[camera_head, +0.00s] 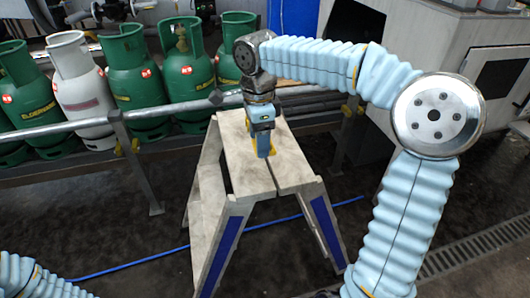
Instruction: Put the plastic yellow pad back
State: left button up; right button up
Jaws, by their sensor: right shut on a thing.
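My right gripper (263,150) points down over the far half of a small stand (245,180) with a worn, pale top. It is shut on the yellow pad (271,151), of which only small yellow parts show around the blue-grey fingers. The fingers hide most of the pad. The pad is at or just above the stand's top; I cannot tell if it touches. My left arm shows only at the bottom left corner, and its gripper is out of view.
Behind the stand, several green gas cylinders (133,68) and a white one (80,90) stand in a row behind a metal rail (60,133). A grey machine housing (440,45) is at the right. A blue hose (130,264) lies on the dark floor.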

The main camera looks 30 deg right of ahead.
jog(key=shift+s+d+f, duration=0.1)
jog(key=shift+d+f, duration=0.4)
jog(key=shift+f, duration=0.05)
jog(key=f, duration=0.3)
jog(key=shift+d+f, duration=0.2)
jog(key=shift+f, duration=0.1)
jog(key=o, duration=0.9)
jog(key=shift+r, duration=0.1)
notch_tip(320, 180, up, 12)
jog(key=shift+f+p, duration=0.1)
jog(key=shift+p, duration=0.55)
